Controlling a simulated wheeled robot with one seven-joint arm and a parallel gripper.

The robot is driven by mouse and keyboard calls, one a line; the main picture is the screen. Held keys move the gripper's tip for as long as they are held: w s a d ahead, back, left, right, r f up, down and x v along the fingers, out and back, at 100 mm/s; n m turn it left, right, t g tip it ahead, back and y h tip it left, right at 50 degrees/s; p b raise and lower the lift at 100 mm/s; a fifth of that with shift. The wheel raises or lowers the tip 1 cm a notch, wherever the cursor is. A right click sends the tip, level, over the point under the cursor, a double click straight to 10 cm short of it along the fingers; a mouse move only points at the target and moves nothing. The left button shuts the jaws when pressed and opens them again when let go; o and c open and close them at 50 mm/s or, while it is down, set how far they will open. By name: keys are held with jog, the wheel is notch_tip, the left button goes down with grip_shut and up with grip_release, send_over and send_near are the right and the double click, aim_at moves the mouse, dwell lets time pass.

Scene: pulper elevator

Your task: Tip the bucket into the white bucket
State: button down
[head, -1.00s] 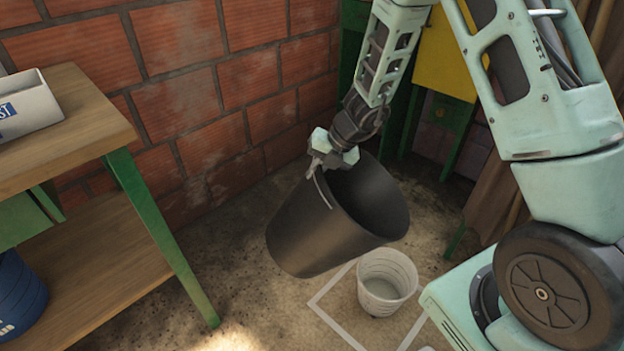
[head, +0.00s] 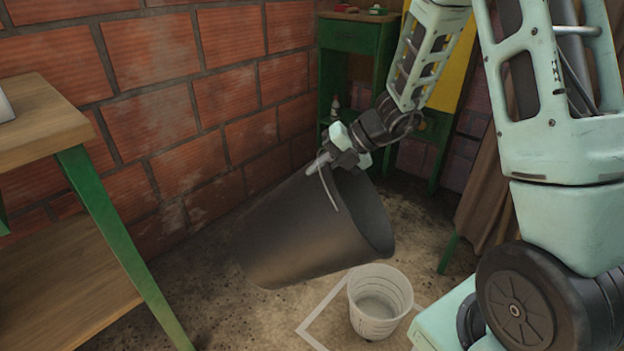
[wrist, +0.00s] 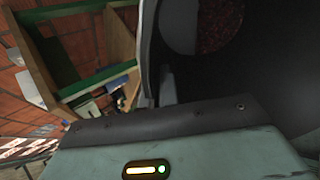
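The large dark grey bucket (head: 305,235) hangs in the air in the head view, tilted steeply with its mouth facing right. My gripper (head: 322,164) is at its upper rim, by the thin handle, and appears shut on it; the fingertips are small in the view. The white bucket (head: 368,325) stands upright on the floor, below and right of the dark bucket's mouth. In the wrist view the dark interior (wrist: 265,75) of the bucket fills the right side, with a dark reddish mass (wrist: 215,25) deep inside. No material shows falling.
A wooden table (head: 40,120) with green legs stands at left. A brick wall (head: 150,50) runs behind. A green cabinet (head: 350,38) is at the back, with a brown curtain (head: 490,190) at right. White lines (head: 315,315) mark the floor around the white bucket.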

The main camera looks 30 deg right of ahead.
jog(key=s+d+f+t+y+b, duration=0.2)
jog(key=s+d+f+y+b, duration=0.1)
jog(key=d, duration=0.6)
jog(key=s+d+f+t+y+b, duration=0.2)
jog(key=s+d+f+y+b, duration=0.2)
jog(key=s+d+f+b, duration=0.2)
jog(key=s+d+f+t+y+b, duration=0.3)
jog(key=s+d, duration=0.5)
jog(key=d, duration=0.3)
jog(key=shift+d+f+y+b, duration=0.35)
jog(key=shift+f+y+b, duration=0.4)
jog(key=shift+f, duration=0.45)
dwell(1.0)
dwell(1.6)
